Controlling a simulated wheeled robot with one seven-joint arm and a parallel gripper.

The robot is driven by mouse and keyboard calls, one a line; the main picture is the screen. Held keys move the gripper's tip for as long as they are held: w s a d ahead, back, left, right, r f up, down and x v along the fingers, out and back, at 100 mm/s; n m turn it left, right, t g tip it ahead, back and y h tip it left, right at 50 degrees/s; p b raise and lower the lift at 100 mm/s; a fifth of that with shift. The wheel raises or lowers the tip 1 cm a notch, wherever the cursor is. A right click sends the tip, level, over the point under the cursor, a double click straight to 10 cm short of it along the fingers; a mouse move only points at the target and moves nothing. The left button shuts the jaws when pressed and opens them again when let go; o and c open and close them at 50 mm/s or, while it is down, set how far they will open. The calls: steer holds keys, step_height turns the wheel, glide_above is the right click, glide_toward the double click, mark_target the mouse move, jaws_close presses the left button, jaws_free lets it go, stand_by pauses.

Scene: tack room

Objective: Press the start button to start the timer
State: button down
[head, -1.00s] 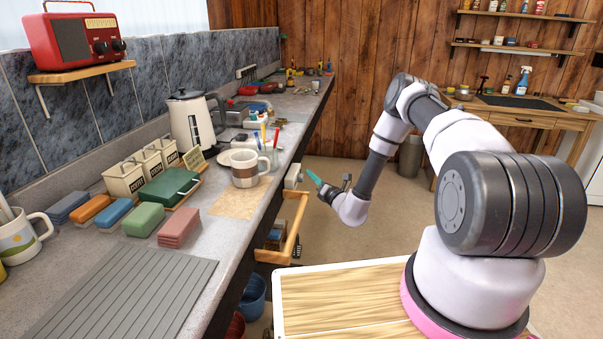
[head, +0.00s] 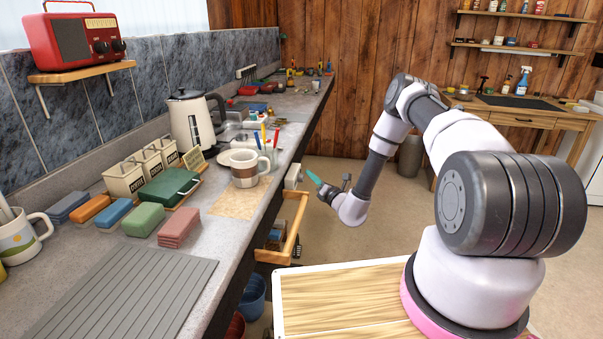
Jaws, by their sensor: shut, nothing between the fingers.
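A small pale box (head: 293,175) sits at the front face of the counter, just above the open drawer. It may be the timer, but it is too small to tell, and no start button can be made out. My gripper (head: 314,178) has teal fingertips, is shut and empty, and is off the counter's front edge. Its tips point left towards the pale box, with a small gap showing between them in the picture.
An open wooden drawer (head: 293,228) juts out below my gripper. A blue bucket (head: 252,294) stands below. The floor to the right is open.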

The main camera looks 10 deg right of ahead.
steer(key=shift+w+a, duration=0.1)
steer(key=shift+a, duration=0.25)
steer(key=shift+w+a, duration=0.1)
steer(key=shift+a, duration=0.2)
stand_by(0.4)
steer(key=shift+d, duration=0.1)
steer(key=shift+s+d, duration=0.25)
steer(key=shift+d, duration=0.35)
steer(key=s+d, duration=0.1)
steer(key=d, duration=0.4)
steer(key=shift+s+d, duration=0.4)
stand_by(0.4)
